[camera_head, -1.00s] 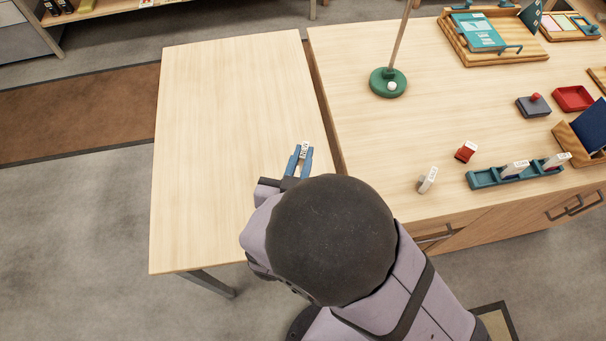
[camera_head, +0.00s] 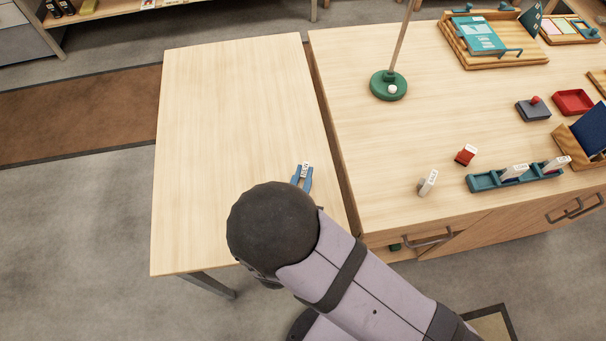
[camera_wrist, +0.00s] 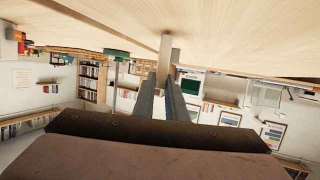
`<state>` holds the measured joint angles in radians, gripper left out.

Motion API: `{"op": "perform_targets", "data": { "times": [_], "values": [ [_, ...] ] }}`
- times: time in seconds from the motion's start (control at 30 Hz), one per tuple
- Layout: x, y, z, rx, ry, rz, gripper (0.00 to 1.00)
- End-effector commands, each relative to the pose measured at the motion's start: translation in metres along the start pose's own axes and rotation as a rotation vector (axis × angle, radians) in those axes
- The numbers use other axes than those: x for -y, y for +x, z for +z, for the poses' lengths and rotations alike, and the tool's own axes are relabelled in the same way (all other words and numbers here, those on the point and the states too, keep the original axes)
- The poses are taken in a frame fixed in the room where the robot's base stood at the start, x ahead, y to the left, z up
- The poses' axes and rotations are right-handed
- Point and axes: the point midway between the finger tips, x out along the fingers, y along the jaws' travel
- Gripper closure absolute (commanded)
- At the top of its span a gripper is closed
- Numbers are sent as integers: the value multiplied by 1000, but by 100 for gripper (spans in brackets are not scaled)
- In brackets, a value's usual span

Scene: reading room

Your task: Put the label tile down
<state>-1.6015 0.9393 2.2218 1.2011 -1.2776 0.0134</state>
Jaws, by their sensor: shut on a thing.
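The label tile (camera_head: 306,168) is small and white with dark lettering. My gripper (camera_head: 302,177) is shut on it, with blue fingers on either side, over the right part of the left-hand table (camera_head: 230,130). In the wrist view, which looks upside down, the tile (camera_wrist: 166,48) sticks out beyond the fingertips (camera_wrist: 164,82) and its far end is at or close to the tabletop (camera_wrist: 90,20). I cannot tell whether it touches. My arm hides the table's near right part.
The left table is otherwise bare. A gap separates it from the right desk (camera_head: 400,140).

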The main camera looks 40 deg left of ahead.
Motion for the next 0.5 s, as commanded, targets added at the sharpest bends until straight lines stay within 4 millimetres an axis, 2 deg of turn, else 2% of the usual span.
{"op": "perform_targets", "data": {
  "times": [0.47,0.5],
  "values": [
    [0,2,6,-1,0,0,100],
    [0,2,7,-1,0,0,86]
  ]
}}
